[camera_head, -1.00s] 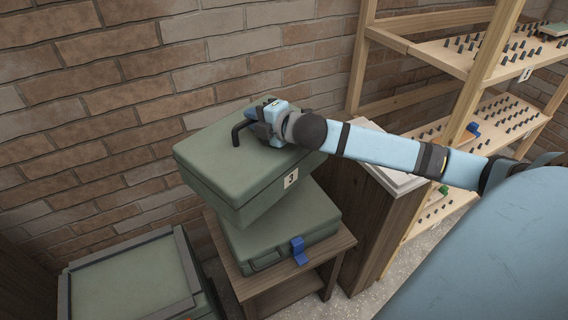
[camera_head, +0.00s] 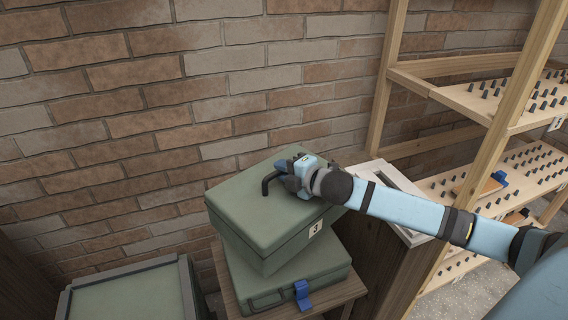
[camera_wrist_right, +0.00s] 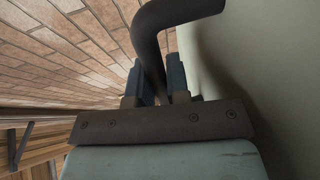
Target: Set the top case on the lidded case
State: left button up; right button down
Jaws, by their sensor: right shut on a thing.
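The top case (camera_head: 262,213) is a green box with a white label marked 3. My right gripper (camera_head: 281,178) is shut on the dark bent handle (camera_head: 268,184) on its top. The handle also shows between the fingers in the right wrist view (camera_wrist_right: 150,45). The lidded case (camera_head: 325,272), green with a blue latch (camera_head: 302,294) on its front, lies below on a small wooden stand. The top case is over the lidded case, turned at an angle to it. I cannot tell whether the two touch. My left gripper is not in view.
Another green case with a grey rim (camera_head: 130,295) stands at the lower left. A brick wall (camera_head: 150,120) is close behind.

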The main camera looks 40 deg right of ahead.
aim_at(284, 190)
notch_tip(284, 190, down, 7)
jog(key=shift+r+b, duration=0.1)
jog(key=shift+b, duration=0.25)
jog(key=shift+f, duration=1.05)
notch_tip(284, 190, down, 4)
jog(key=shift+r+b, duration=0.2)
jog(key=shift+b, duration=0.15)
jog(key=shift+f, duration=0.1)
jog(key=c, duration=1.2)
grip_release()
jog(key=shift+f, duration=0.1)
jog(key=shift+o, duration=0.5)
jog(key=shift+s, duration=0.1)
